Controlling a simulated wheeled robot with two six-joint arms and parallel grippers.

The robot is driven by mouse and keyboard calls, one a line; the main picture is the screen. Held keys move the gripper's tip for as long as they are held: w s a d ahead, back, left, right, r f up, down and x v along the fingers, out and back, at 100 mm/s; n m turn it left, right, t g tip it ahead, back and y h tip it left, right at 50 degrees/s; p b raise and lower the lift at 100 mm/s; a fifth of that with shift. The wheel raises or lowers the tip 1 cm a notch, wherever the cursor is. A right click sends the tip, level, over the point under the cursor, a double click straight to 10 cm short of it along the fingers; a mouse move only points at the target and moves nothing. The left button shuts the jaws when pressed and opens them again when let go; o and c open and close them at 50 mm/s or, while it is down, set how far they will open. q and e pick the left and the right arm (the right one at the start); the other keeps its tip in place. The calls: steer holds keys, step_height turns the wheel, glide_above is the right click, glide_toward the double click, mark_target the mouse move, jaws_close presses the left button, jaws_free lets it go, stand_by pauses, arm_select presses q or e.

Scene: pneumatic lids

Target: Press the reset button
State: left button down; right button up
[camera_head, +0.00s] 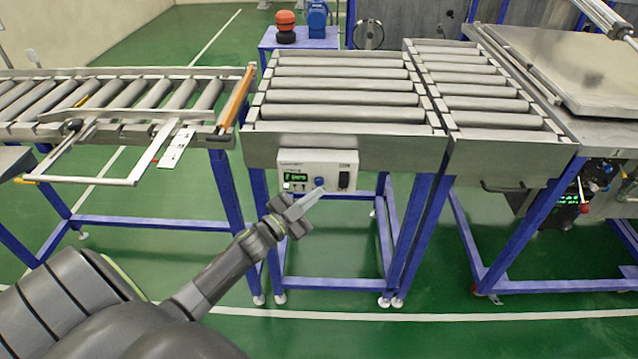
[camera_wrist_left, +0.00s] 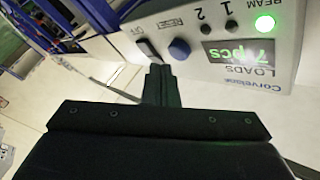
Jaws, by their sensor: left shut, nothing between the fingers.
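A white control box (camera_head: 309,163) is fixed to the front of the middle roller conveyor; its panel also fills the top right of the left wrist view (camera_wrist_left: 281,62). It carries a round blue button (camera_head: 319,181), seen close in the left wrist view (camera_wrist_left: 179,49) beside lettering that looks like "RESET". My left gripper (camera_head: 318,193) is shut and empty, its tips just below the button. In the left wrist view the shut fingers (camera_wrist_left: 158,72) end just below and left of the button. I cannot tell whether they touch it. My right gripper is not in view.
The box has a green display (camera_wrist_left: 235,52) reading "7 pcs", a lit green lamp (camera_wrist_left: 265,24) and a black switch (camera_head: 344,180). A metal frame arm (camera_head: 110,180) sticks out from the left conveyor (camera_head: 150,97). Blue legs (camera_head: 414,225) stand beneath the conveyors.

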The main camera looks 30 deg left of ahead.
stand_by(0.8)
arm_select(q)
steer(key=shift+w+a, duration=0.25)
steer(key=shift+w, duration=0.1)
steer(key=shift+w+a, duration=0.25)
steer(key=shift+w, duration=0.2)
stand_by(0.7)
steer(key=shift+s, duration=0.1)
steer(key=shift+s+d+p, duration=0.3)
steer(key=shift+s+d, duration=0.2)
steer(key=shift+s, duration=0.25)
steer(key=s+d, duration=0.1)
steer(key=s+p, duration=0.1)
steer(key=s+d+p, duration=0.1)
steer(key=s, duration=0.1)
steer(key=shift+s+d, duration=0.1)
steer(key=shift+d, duration=0.2)
